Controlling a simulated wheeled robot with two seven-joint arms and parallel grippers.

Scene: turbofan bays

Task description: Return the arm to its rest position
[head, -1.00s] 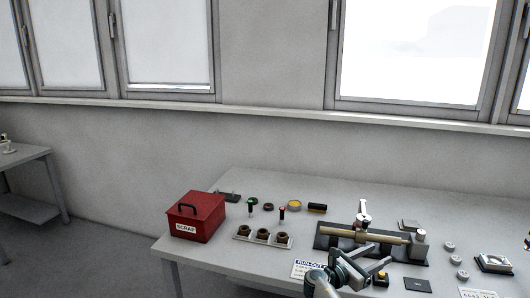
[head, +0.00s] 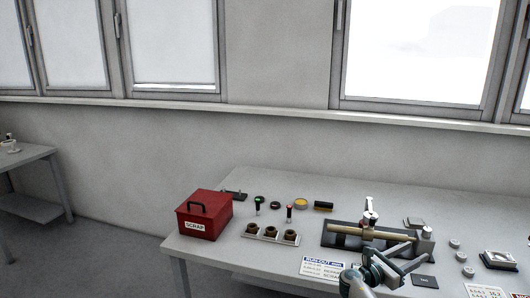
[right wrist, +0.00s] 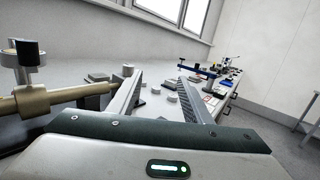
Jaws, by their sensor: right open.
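My right gripper (head: 408,256) is open and empty above the front of the table, in front of the run-out fixture. In the right wrist view its two fingers (right wrist: 160,95) stand wide apart with nothing between them. The brass-coloured shaft (head: 358,232) lies across the dark fixture base (head: 330,240), and part of it shows at the left of the right wrist view (right wrist: 35,101). A dial gauge post (head: 369,212) stands over the fixture. My left gripper is not in view.
A red SCRAP box (head: 204,216) stands at the table's left end. A tray with brown rings (head: 270,233), small pegs and discs lie beside it. A RUN-OUT card (head: 323,267) lies at the front. Several grey discs (head: 461,257) and a framed block (head: 498,260) are at the right.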

